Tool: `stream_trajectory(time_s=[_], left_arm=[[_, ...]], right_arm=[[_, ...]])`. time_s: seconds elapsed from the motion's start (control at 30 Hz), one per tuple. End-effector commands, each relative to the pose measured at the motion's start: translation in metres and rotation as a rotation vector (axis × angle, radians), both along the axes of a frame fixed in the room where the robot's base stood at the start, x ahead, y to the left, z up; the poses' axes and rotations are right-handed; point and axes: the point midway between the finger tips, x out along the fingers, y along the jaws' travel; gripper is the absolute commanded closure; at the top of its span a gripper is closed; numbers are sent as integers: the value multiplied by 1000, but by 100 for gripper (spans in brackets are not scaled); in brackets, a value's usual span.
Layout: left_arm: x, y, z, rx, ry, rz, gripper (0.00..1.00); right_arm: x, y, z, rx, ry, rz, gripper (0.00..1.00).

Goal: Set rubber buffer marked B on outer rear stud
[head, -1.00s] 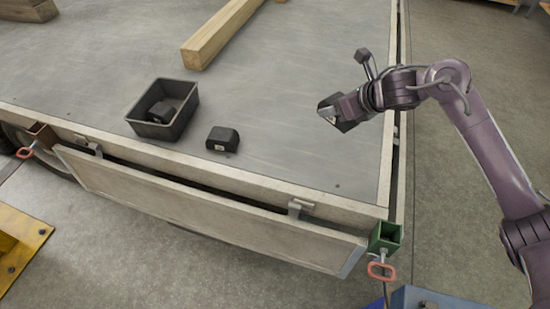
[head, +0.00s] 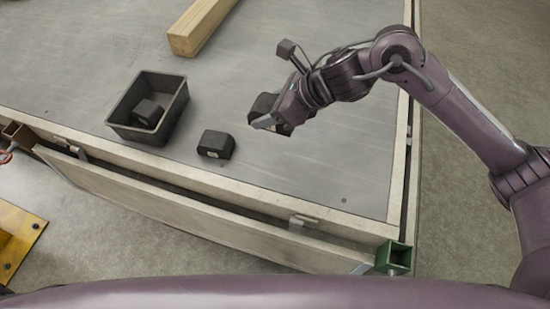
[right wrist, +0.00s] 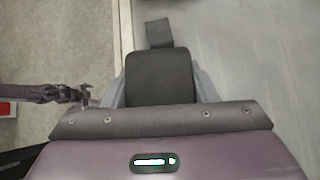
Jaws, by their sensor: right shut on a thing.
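My right gripper (head: 272,117) is shut on a black rubber buffer (head: 263,104) and holds it above the grey deck. In the right wrist view the held buffer (right wrist: 160,75) sits between the two fingers; no letter shows on it. A second black buffer (head: 216,144) with a small pale label lies on the deck. A third black buffer (head: 148,112) lies in the black bin. The labels are too small to read. I cannot make out a stud. In the right wrist view, what looks like my left gripper (right wrist: 82,97) shows small at the left.
The black bin (head: 178,109) stands left of the loose buffer. A wooden beam (head: 190,42) lies behind. A hinged side board (head: 170,199) runs along the front edge, with a green socket (head: 394,257) at the corner. The deck's right part is clear.

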Motion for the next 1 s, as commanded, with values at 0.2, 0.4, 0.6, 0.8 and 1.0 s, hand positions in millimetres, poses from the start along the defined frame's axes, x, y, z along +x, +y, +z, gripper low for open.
stream_trajectory(time_s=[0.2, 0.4, 0.6, 0.8, 1.0], left_arm=[[-30, 2, -3, 3, 43, 0, 0], [-35, 2, -2, 4, 49, 0, 0], [-18, 1, 3, 1, 25, 0, 0], [-10, 0, 6, 0, 12, 0, 0], [-15, 0, 6, 1, 20, -1, 0]], right_arm=[[0, 0, 0, 2, -1, -1, 78], [-1, 0, -32, 2, 7, -3, 78], [-1, 0, -86, 2, 7, -4, 78], [-1, 0, -134, 3, 4, -2, 78], [0, 0, -156, 2, -1, -3, 78]])
